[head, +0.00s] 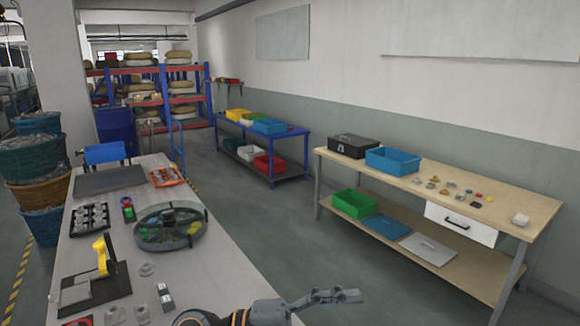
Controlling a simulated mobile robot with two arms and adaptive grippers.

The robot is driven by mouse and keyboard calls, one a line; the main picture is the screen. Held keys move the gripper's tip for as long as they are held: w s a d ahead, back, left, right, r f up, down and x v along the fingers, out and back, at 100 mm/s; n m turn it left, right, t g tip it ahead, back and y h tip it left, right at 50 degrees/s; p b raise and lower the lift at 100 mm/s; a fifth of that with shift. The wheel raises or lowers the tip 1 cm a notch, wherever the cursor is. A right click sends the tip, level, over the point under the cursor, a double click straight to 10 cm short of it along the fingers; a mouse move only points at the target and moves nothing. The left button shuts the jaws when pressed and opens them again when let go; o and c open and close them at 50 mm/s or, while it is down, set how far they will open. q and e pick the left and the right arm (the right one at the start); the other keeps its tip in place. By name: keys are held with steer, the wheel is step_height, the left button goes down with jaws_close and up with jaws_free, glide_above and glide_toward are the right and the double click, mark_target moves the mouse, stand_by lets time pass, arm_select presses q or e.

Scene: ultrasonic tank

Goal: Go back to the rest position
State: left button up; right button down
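One of my arms comes in at the bottom edge from the left and reaches right. Its gripper (338,297), my left one, hangs over the grey floor, to the right of the grey table (215,275). I see it from the side and small, so I cannot tell whether its fingers are open or shut. No object shows at its fingertips. My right gripper is not in view.
The table holds a round divided tray (171,226), a black stand with a yellow lever (101,256) and small parts. A wooden workbench (465,190) with a blue bin (393,160) stands at the right. The floor (300,225) between them is clear.

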arm_select(q)
steer(key=w+a+r+n+t+y, duration=0.2)
steer(key=w+a+n+t, duration=0.2)
steer(key=a+n+t, duration=0.35)
steer(key=w+a+r+n+t+y, duration=0.2)
steer(key=w+a+n+t, duration=0.15)
steer(key=n+t, duration=0.65)
steer(key=a+f+n+y, duration=1.2)
steer(key=a+f+y, duration=0.2)
steer(key=f+y, duration=0.15)
steer(key=s+a+f+n+g, duration=0.1)
steer(key=s+a+f+g, duration=0.3)
steer(key=s+f+g, duration=1.1)
steer(key=s+f, duration=0.5)
steer(key=s, duration=0.5)
step_height(320, 180, down, 30)
steer(key=b, duration=0.5)
steer(key=s+a+f+g+b, duration=0.1)
steer(key=s+f+b, duration=0.1)
steer(key=s+f, duration=0.6)
steer(key=s+a+f+m+g+b, duration=0.1)
steer(key=s+f+b, duration=0.2)
steer(key=s+f, duration=0.6)
step_height(320, 180, down, 5)
steer(key=shift+s+a+f, duration=0.15)
steer(key=shift+a, duration=0.1)
